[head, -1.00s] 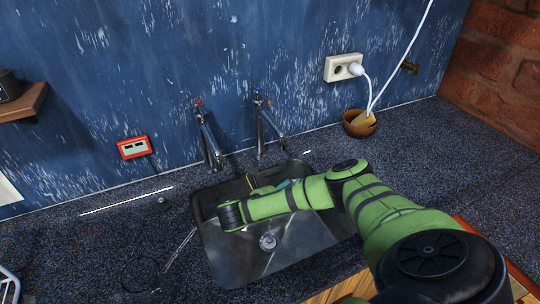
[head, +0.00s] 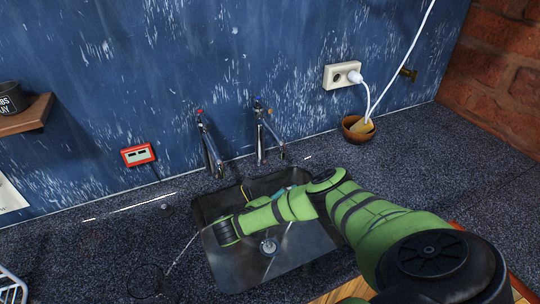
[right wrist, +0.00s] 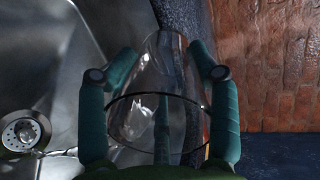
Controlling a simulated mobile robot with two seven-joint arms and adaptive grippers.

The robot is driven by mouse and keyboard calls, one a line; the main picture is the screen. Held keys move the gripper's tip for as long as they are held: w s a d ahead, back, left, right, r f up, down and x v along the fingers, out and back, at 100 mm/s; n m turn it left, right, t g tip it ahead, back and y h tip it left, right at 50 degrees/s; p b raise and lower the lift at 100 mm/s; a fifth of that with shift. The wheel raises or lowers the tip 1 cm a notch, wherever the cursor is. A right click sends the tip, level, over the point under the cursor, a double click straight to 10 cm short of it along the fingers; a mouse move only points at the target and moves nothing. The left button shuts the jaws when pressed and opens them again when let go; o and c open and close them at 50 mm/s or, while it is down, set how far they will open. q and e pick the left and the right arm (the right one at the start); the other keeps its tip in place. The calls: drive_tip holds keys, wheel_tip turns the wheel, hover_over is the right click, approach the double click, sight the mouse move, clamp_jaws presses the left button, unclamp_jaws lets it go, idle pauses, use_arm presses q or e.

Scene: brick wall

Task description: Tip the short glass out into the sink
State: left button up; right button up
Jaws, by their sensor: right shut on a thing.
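The short glass (right wrist: 165,78) is clear and stands out only faintly in the right wrist view. My right gripper (right wrist: 163,58) has its teal fingers on both sides of the glass and is shut on it. The metal sink (head: 305,255) is set in the counter, and my right arm reaches across it. In the head view my arm hides the glass; only a bit of teal shows behind it. The sink's drain (right wrist: 22,131) is at the left in the wrist view. I cannot tell whether the glass holds liquid. My left gripper is not in view.
Two taps (head: 209,150) (head: 262,135) stand behind the sink. A brown bowl (head: 356,129) is at the back right below a socket (head: 342,75). A shelf (head: 28,115) is on the left wall. The dark counter (head: 100,250) left of the sink is mostly clear.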

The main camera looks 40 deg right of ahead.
drive_tip(key=shift+a+r+p, duration=0.15)
drive_tip(key=shift+r+p, duration=0.05)
drive_tip(key=shift+p, duration=0.15)
drive_tip(key=shift+a+r+h+p, duration=0.1)
drive_tip(key=shift+r+h+p, duration=0.25)
drive_tip(key=shift+h+p, duration=0.55)
drive_tip(key=shift+a+r+h, duration=0.15)
drive_tip(key=shift+h, duration=0.45)
drive_tip(key=shift+a, duration=0.1)
drive_tip(key=shift+a+r+h, duration=0.2)
drive_tip(key=shift+h, duration=0.5)
drive_tip(key=shift+d+r, duration=0.1)
drive_tip(key=shift+d+f+y, duration=0.2)
drive_tip(key=shift+y, duration=0.3)
drive_tip(key=shift+d+f+y, duration=0.25)
drive_tip(key=shift+f+y, duration=0.1)
drive_tip(key=shift+y, duration=0.35)
